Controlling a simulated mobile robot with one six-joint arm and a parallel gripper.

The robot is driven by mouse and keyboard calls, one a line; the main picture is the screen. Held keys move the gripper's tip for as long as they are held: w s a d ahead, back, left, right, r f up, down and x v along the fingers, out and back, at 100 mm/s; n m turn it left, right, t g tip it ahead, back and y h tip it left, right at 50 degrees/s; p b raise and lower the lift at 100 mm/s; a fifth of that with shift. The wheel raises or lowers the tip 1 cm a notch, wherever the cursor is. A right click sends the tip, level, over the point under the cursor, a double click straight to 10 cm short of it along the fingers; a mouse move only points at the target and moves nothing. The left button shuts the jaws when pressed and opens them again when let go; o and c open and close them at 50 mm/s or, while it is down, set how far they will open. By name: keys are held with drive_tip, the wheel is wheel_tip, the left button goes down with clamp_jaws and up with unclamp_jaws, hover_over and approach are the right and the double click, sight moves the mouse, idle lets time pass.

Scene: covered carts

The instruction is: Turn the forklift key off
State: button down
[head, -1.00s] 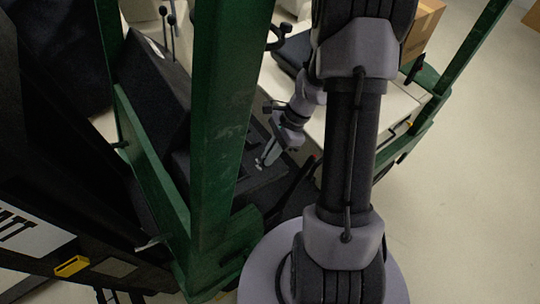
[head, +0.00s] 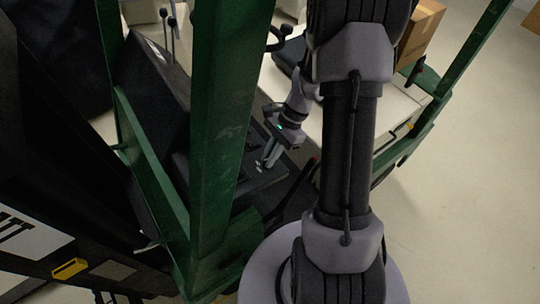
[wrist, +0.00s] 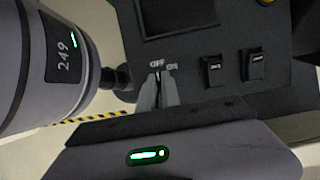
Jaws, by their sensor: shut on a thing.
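The forklift's dark control panel (wrist: 205,55) carries printed OFF and ON labels in the wrist view. My gripper (wrist: 160,78) points at the panel just below these labels, its two fingertips close together. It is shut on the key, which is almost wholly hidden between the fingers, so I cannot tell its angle. In the head view my gripper (head: 264,164) reaches down to the panel beside the green post.
Two black rocker switches (wrist: 233,68) sit right of the labels, and a dark screen (wrist: 178,15) above. A green post (head: 220,110) stands close left of my arm. A cardboard box (head: 421,28) is at the back.

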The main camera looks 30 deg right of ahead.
drive_tip(key=c, duration=1.6)
unclamp_jaws()
drive_tip(key=shift+o, duration=0.2)
drive_tip(key=p+v, duration=0.1)
drive_tip(key=v, duration=1.6)
